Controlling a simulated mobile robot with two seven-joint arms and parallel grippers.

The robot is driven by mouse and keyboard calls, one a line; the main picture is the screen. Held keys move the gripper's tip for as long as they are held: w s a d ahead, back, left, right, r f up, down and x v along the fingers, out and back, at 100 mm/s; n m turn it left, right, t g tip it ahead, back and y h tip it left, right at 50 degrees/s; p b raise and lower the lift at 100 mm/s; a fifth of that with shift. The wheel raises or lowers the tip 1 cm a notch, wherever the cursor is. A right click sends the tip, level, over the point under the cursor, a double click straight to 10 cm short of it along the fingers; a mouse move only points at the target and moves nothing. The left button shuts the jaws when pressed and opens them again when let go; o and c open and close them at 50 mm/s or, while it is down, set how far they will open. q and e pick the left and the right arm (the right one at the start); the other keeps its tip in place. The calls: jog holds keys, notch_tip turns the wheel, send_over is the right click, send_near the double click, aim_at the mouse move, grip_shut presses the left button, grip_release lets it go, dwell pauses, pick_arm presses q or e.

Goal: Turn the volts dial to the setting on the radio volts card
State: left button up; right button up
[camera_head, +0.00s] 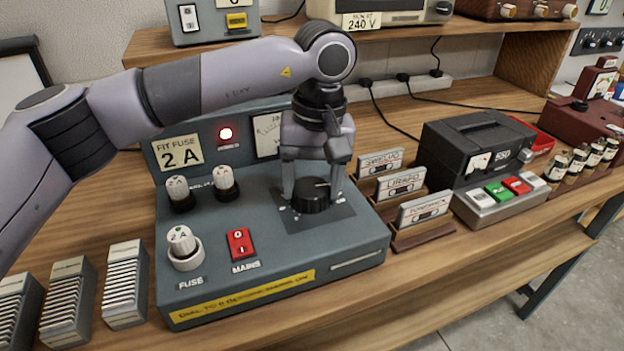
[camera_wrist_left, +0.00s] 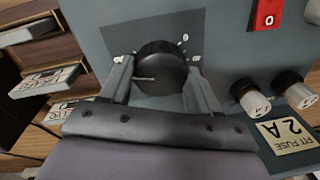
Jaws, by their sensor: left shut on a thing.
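The volts dial (camera_head: 312,197) is a black ridged knob on a dark plate of the grey-blue test unit (camera_head: 345,253). My left gripper (camera_head: 312,192) reaches down from above with one finger on each side of the dial, shut on it. In the left wrist view the dial (camera_wrist_left: 162,66) sits between the fingers (camera_wrist_left: 158,82), and its white pointer line points left. Small white marks ring the dial; they are too small to read and partly hidden by the fingers. The radio volts card (camera_head: 361,22) reads 240 V, on the radio at the back. My right gripper is out of view.
The unit also carries a lit red lamp (camera_head: 226,133), a red mains switch (camera_head: 240,242), white-topped fuse holders (camera_head: 182,243) and a 2 A card (camera_head: 180,153). Cassettes (camera_head: 424,207) and a black recorder (camera_head: 476,148) stand close on the right. Slotted grey blocks (camera_head: 125,284) stand left.

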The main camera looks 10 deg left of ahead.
aim_at(315, 187)
pick_arm(q)
jog(key=shift+r+m, duration=0.1)
jog(key=shift+m, duration=0.4)
jog(key=o, duration=1.1)
jog(key=shift+c, duration=0.2)
jog(key=r, duration=0.7)
jog(key=shift+d, duration=0.25)
